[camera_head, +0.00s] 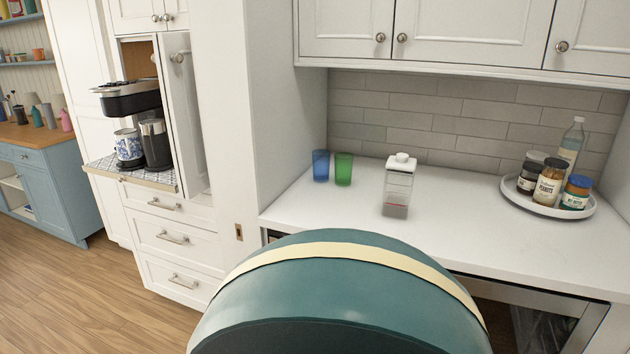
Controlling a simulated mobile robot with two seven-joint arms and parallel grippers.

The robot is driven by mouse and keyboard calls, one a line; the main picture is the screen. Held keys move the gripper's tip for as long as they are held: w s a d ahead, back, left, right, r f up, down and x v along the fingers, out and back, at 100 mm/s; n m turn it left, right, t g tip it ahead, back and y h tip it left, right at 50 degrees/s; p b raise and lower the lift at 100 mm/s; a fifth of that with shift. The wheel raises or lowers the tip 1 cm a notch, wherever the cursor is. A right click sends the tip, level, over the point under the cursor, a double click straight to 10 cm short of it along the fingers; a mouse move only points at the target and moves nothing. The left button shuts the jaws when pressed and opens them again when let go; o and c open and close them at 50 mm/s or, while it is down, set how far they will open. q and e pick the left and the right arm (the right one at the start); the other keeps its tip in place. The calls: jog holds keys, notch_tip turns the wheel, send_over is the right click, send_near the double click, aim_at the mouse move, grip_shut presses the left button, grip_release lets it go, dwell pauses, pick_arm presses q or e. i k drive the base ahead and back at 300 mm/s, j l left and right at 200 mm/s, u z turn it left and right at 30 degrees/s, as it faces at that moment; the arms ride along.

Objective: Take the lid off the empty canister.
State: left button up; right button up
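A clear, square-sided canister (398,188) stands upright on the white counter, near its middle. Neither of my grippers is in view.
A large teal rounded object with a cream band (360,252), perhaps a seat, fills the foreground before the counter (480,225). Blue (321,166) and green (343,169) cups stand left of the canister. A round white tray (548,209) holds jars and a bottle at right.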

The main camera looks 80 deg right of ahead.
aim_at(400, 163)
jog(key=z, duration=3.15)
jog(key=u, duration=1.55)
jog(key=i+l+u, duration=0.1)
jog(key=l+u, duration=0.55)
jog(key=i+l, duration=0.05)
jog(key=l, duration=0.05)
